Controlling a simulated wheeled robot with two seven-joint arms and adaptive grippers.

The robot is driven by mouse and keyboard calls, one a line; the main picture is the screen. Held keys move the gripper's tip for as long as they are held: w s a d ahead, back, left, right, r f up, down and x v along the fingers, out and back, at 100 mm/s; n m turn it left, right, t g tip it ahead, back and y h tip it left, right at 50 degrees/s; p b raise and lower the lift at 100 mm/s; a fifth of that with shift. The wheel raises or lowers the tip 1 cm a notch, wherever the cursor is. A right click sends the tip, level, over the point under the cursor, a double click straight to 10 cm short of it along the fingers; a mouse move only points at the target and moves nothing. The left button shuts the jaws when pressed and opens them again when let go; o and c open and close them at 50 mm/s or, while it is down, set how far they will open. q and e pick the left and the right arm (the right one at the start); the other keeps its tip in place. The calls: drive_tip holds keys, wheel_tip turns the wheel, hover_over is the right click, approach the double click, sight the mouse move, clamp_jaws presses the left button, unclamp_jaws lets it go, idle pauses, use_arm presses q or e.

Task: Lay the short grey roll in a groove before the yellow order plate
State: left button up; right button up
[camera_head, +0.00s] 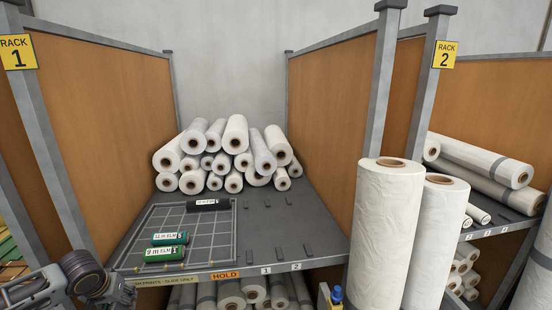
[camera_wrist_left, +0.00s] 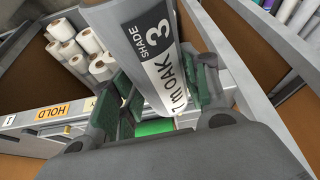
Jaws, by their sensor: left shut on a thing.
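The short grey roll (camera_wrist_left: 120,28) fills the upper middle of the left wrist view, tilted, with a white label reading OAK, SHADE 3. My left gripper (camera_wrist_left: 165,92) is shut on it, with green finger pads on either side. In the head view my left gripper (camera_head: 120,292) is at the lower left, by the shelf's front edge; the roll cannot be made out there. Low dark blocks stand in rows on the shelf's right part, with grooves (camera_head: 262,238) between them, above number plates 1 and 2. I cannot identify a yellow order plate on that edge. My right gripper is out of view.
A gridded area (camera_head: 195,230) holds a black roll (camera_head: 207,205) and two green rolls (camera_head: 165,252). White rolls (camera_head: 235,135) are piled behind. An orange HOLD plate (camera_head: 226,275) is on the front edge. Tall white rolls (camera_head: 385,230) stand at right, before rack 2.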

sight(126, 309)
use_arm(q)
drive_tip(key=shift+s+d+f, duration=0.2)
drive_tip(key=shift+d+f, duration=0.25)
drive_tip(key=shift+f, duration=0.15)
drive_tip(key=shift+s+d+f, duration=0.15)
drive_tip(key=shift+d+f, duration=0.25)
drive_tip(key=shift+f, duration=0.2)
drive_tip(key=w+d+f+m, duration=0.1)
drive_tip(key=d, duration=1.1)
drive_tip(key=w+d+f+m+h, duration=0.1)
drive_tip(key=d+m, duration=0.1)
drive_tip(key=d, duration=1.1)
drive_tip(key=shift+w+d+f+m, duration=0.15)
drive_tip(key=shift+w+d+m, duration=0.05)
drive_tip(key=shift+w+m, duration=0.1)
drive_tip(key=shift+a, duration=0.1)
